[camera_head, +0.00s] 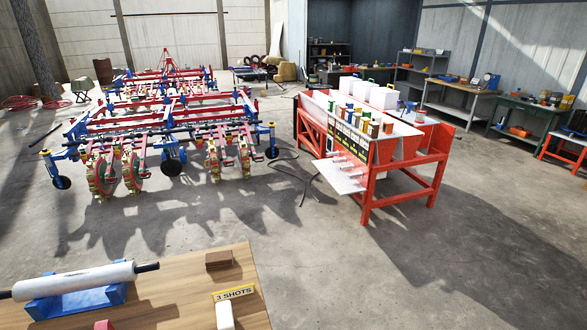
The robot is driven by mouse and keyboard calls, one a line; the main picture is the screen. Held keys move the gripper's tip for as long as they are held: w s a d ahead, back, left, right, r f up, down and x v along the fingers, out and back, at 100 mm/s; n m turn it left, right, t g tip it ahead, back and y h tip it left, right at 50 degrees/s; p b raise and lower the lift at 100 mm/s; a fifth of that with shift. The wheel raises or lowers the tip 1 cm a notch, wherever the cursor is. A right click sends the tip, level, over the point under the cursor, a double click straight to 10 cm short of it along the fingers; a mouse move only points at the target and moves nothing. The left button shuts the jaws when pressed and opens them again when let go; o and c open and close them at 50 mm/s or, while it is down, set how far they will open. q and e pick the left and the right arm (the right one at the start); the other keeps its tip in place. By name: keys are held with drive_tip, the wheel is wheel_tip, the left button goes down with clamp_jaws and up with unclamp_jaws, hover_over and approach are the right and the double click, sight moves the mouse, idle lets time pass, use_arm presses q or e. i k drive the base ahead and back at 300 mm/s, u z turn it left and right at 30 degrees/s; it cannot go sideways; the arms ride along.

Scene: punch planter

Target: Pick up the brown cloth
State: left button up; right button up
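A small dark brown, block-like item (219,260) lies near the back edge of the wooden table (185,280) at the bottom left of the head view. It is the only brown item that I see on this table, and at this size I cannot tell whether it is cloth. Neither of my grippers is in view.
On the table are a white roller (75,280) on a blue stand (75,303) and a yellow "3 SHOTS" sign (234,293) by a white piece. A red planter machine (170,130), a red-framed bench (370,150) and side tables stand beyond. Open concrete floor lies between.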

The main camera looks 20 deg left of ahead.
sight(219, 259)
drive_tip(key=u, duration=1.25)
